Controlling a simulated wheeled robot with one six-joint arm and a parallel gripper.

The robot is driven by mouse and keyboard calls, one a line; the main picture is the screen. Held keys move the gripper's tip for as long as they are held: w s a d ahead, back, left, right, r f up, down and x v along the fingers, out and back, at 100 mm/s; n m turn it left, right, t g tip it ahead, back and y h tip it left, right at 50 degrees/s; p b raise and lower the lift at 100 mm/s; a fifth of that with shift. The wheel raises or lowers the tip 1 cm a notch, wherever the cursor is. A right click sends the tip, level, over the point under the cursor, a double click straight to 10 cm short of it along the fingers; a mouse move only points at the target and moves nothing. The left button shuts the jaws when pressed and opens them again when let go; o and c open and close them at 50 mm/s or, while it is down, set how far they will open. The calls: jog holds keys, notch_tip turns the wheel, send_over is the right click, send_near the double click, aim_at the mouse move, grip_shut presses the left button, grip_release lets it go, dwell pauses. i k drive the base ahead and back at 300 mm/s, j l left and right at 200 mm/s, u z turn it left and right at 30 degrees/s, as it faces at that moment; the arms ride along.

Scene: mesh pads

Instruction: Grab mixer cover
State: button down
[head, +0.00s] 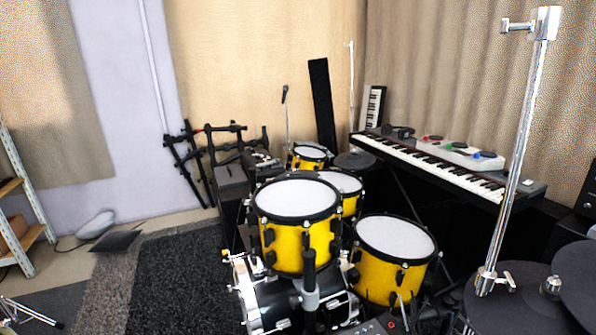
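I cannot make out a mixer cover for certain. A pale grey, low box (460,152) with red, green and blue round pieces on top lies on the back of the long keyboard (440,168) at the right; I cannot tell whether it is the mixer or its cover. A dark panel with small knobs (375,327) shows at the bottom edge, partly cut off and partly behind drum hardware. My gripper is not in view.
Yellow drums (302,240) with white heads fill the middle. A chrome stand (515,150) rises at the right front beside dark cymbal pads (505,300). A black rack (205,150) stands by the back wall. The dark rug (180,280) at the left is mostly clear.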

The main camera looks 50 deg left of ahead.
aim_at(229, 176)
jog(key=u, duration=1.8)
jog(key=i+j+u, duration=0.25)
jog(key=i, duration=0.25)
jog(key=i+u, duration=0.25)
jog(key=i, duration=1.9)
jog(key=i+j+z, duration=0.1)
jog(key=i+z, duration=0.15)
jog(key=i, duration=0.3)
jog(key=i+j+z, duration=0.2)
jog(key=i, duration=0.35)
jog(key=i+j+z, duration=0.25)
jog(key=i, duration=0.25)
jog(key=i+j+z, duration=0.6)
